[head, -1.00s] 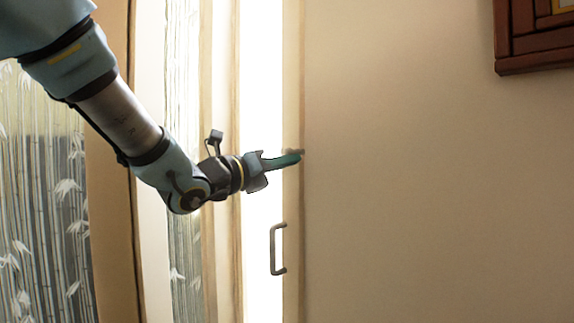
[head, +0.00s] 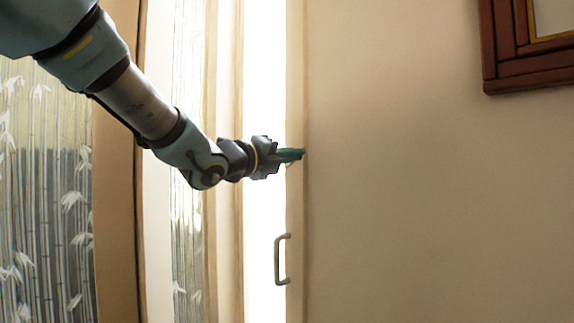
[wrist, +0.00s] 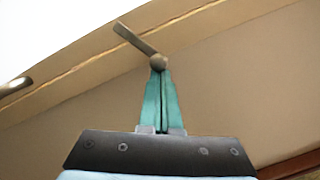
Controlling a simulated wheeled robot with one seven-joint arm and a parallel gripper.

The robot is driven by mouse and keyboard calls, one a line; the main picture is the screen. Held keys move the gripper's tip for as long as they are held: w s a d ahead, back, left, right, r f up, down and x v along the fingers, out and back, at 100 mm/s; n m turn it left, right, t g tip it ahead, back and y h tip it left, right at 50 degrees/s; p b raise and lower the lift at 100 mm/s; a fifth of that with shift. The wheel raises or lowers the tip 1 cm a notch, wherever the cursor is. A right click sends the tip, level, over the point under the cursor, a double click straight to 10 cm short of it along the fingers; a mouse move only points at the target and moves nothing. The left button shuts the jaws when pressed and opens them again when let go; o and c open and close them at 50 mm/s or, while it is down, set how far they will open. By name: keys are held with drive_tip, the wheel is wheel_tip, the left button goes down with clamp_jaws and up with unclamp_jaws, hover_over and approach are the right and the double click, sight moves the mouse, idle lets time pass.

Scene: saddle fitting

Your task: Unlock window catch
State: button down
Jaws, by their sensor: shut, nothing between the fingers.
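The window catch shows in the wrist view as a bronze lever (wrist: 135,39) with a round pivot knob, mounted on the pale window frame (wrist: 90,70). The lever points up and left in that view, away from the knob. My gripper (wrist: 159,72) has its two teal fingers shut together with nothing between them. Their tips are at the knob and seem to touch or nearly touch it; I cannot tell which. In the head view my gripper (head: 302,153) reaches the frame's edge and hides most of the catch.
A pull handle (head: 282,260) is fixed on the same frame below the catch; its end shows in the wrist view (wrist: 14,87). Bright glass lies to the left of the frame. A plain wall (head: 420,200) is to the right, with a wooden picture frame (head: 510,70) high up.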

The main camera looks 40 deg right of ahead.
drive_tip(key=r+n+p, duration=0.1)
drive_tip(key=n, duration=0.1)
drive_tip(key=w+r+n+p, duration=0.1)
drive_tip(key=r+n+p, duration=0.1)
drive_tip(key=shift+w+y, duration=0.1)
drive_tip(key=shift+y, duration=0.2)
drive_tip(key=n+p, duration=0.1)
drive_tip(key=w+r+n+p, duration=0.1)
drive_tip(key=n+p, duration=0.1)
drive_tip(key=shift+w+d+r, duration=0.1)
drive_tip(key=shift+w+r, duration=0.05)
drive_tip(key=shift+w, duration=0.15)
drive_tip(key=shift+f, duration=0.2)
drive_tip(key=shift+s+d, duration=0.1)
